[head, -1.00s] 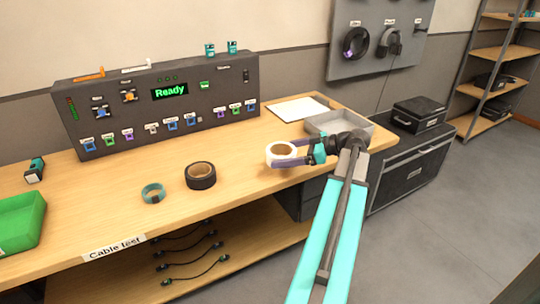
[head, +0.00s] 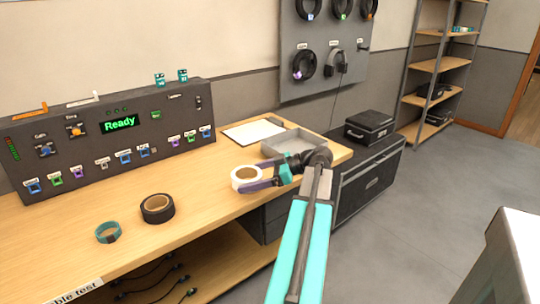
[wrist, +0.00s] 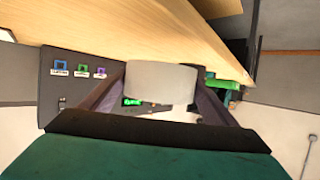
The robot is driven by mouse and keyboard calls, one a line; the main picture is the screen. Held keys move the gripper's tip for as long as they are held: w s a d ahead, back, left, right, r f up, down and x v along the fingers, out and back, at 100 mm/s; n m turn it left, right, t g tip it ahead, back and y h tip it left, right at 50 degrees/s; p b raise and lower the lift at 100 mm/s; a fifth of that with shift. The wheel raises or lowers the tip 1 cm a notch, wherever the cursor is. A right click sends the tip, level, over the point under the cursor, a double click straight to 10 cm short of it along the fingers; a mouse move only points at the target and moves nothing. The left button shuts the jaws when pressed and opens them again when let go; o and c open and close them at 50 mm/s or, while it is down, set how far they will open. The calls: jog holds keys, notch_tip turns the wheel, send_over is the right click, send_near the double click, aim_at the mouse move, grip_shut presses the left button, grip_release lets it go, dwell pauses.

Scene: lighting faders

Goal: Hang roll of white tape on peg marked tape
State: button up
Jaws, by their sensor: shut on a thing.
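My gripper (head: 259,183) is shut on the roll of white tape (head: 246,179), holding it over the front edge of the workbench, left of the grey tray. In the wrist view the white tape (wrist: 161,82) sits between the two dark fingers. The grey pegboard (head: 322,45) hangs on the back wall, with coiled cables and headphones on its pegs. A short peg (head: 363,48) at its right side appears empty, with a small label above it. The label is too small to read.
The wooden workbench (head: 190,215) carries a black tape roll (head: 157,208), a teal tape roll (head: 108,232), a grey tray (head: 293,142) and a clipboard (head: 252,131). A dark cabinet (head: 365,180) with a black case (head: 369,127) stands below the pegboard. Floor at right is partly clear; a pale-topped object (head: 520,250) stands near right.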

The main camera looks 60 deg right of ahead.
notch_tip(320, 180, up, 6)
jog(key=p, duration=0.6)
jog(key=shift+r, duration=0.15)
jog(key=shift+s+d, duration=0.1)
